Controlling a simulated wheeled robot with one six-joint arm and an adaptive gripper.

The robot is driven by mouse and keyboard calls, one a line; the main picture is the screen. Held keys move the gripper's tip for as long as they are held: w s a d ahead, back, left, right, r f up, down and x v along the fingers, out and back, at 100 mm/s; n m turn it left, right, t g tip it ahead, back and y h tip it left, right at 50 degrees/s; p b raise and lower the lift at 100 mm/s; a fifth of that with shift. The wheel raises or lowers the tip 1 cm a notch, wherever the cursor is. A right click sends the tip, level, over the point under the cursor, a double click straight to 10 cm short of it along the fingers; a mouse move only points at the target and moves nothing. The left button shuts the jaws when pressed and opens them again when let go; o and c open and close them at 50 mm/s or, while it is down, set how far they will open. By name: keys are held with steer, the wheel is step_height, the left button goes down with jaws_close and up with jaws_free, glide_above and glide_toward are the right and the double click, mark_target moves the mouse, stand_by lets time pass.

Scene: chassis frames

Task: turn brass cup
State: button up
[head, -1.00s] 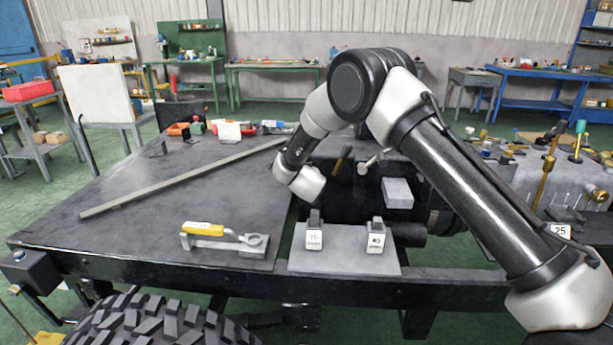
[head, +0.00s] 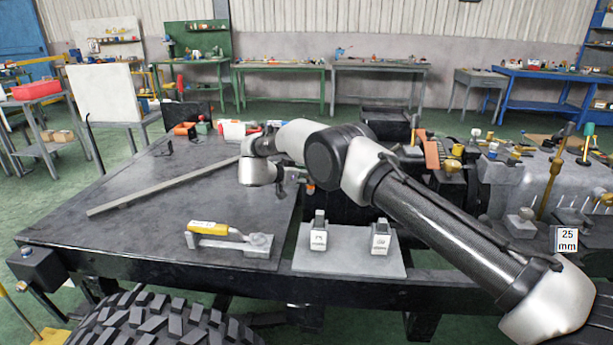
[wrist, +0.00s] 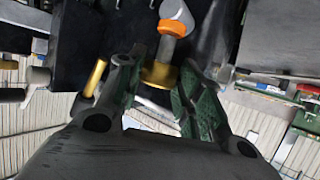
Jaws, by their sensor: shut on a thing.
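In the wrist view the brass cup (wrist: 160,73) is a short gold-coloured collar on a grey stem, with an orange and white piece (wrist: 176,18) above it. My gripper (wrist: 157,76) has one finger on each side of the cup and is shut on it. The fingers partly cover its sides. In the head view my arm reaches to the dark assembly at the table's far right side. The fingers and the cup are not clearly seen there.
A thin brass rod (wrist: 95,78) stands close to the left finger. On the table lie a long grey bar (head: 165,185), a yellow-handled clamp (head: 208,228) and two small labelled blocks (head: 319,232) on a plate. An engine-like block (head: 520,175) stands at the right.

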steer(key=shift+w+r+m+h, duration=0.1)
steer(key=shift+m+h, duration=0.3)
steer(key=o, duration=1)
steer(key=shift+g, duration=0.3)
steer(key=shift+o, duration=0.2)
steer(key=shift+n+y, duration=0.3)
